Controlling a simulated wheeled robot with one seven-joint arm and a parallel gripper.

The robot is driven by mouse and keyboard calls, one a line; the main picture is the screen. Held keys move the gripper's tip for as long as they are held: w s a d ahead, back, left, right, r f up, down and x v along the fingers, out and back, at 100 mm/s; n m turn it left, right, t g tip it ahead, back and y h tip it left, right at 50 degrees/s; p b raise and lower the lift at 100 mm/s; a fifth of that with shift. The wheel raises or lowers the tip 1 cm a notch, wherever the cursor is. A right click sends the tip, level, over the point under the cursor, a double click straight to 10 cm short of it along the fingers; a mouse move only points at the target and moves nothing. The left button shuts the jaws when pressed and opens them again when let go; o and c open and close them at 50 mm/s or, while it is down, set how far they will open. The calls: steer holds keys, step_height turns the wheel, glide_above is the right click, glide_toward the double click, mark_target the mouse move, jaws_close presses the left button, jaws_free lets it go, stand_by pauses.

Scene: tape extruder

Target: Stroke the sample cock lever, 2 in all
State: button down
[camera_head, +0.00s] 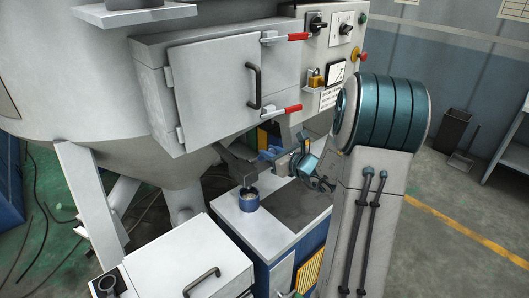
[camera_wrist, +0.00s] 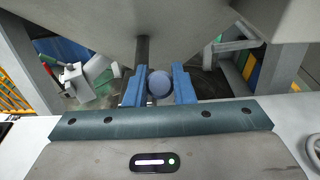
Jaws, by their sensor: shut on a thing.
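The sample cock lever shows in the wrist view as a dark rod ending in a round blue-grey knob (camera_wrist: 159,83). My gripper (camera_wrist: 158,91) has its two blue fingers on either side of that knob, shut on it. In the head view my gripper (camera_head: 271,154) is below the grey machine body, beside a dark sloping spout (camera_head: 238,161). The lever is largely hidden there by my gripper and the machine, and its angle is hard to tell.
A blue cup (camera_head: 249,200) stands on the white-topped cabinet (camera_head: 227,212) beneath the spout. A white box with a handle (camera_head: 176,268) stands at front left. Open floor lies to the right.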

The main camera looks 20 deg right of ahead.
steer(key=c, duration=1.1)
jaws_free()
steer(key=shift+w+r, duration=0.2)
steer(key=shift+c, duration=0.2)
steer(key=v, duration=0.7)
steer(key=shift+s, duration=0.15)
steer(key=b+v, duration=0.1)
steer(key=v, duration=1.2)
steer(key=shift+s, duration=0.3)
